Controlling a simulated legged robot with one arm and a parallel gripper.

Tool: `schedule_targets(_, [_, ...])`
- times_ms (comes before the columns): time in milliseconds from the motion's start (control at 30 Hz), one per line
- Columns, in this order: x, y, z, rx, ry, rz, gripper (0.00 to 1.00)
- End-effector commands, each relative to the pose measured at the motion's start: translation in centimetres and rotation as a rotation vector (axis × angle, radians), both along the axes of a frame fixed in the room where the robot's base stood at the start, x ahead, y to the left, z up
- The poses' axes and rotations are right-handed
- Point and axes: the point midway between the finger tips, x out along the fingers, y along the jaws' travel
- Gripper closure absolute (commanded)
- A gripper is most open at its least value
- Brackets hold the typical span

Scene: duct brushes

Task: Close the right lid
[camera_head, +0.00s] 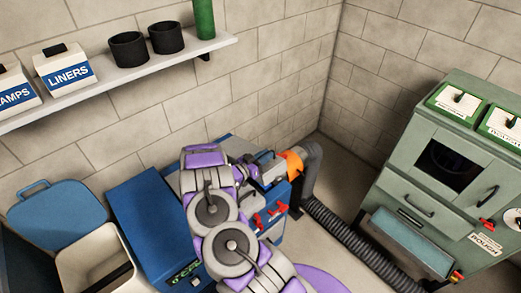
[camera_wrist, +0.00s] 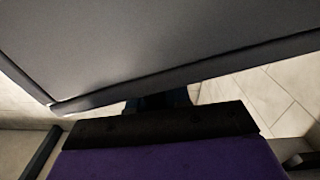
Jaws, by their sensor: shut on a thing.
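The blue cabinet (camera_head: 147,222) stands against the wall, with a slanted blue panel at its left and red handles on its front at right. My arm hides much of its middle and the right lid. My gripper (camera_head: 262,172) is over the cabinet's right part, beside an orange hose collar (camera_head: 292,163). In the wrist view, a broad grey panel (camera_wrist: 150,45), apparently the right lid, fills the top, its edge running close above the dark pad of my gripper (camera_wrist: 160,122). My gripper is shut on it, but the contact is not clearly visible. How far the lid is tilted cannot be told.
A black corrugated hose (camera_head: 345,238) runs from the collar toward a green cabinet (camera_head: 435,165) at right. An open white bin (camera_head: 95,262) with a blue lid (camera_head: 57,215) stands at left. A wall shelf (camera_head: 120,77) holds boxes and black cups. Bare floor shows in the corner.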

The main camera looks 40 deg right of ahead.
Motion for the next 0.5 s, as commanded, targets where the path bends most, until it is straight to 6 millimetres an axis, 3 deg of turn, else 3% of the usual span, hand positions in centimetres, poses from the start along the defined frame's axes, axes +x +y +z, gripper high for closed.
schedule_targets(200, [-0.6, -0.1, -1.8, -0.001, -0.001, 0.002, 1.00])
schedule_targets(500, [-0.8, -0.1, -2.1, -0.002, -0.001, 0.002, 1.00])
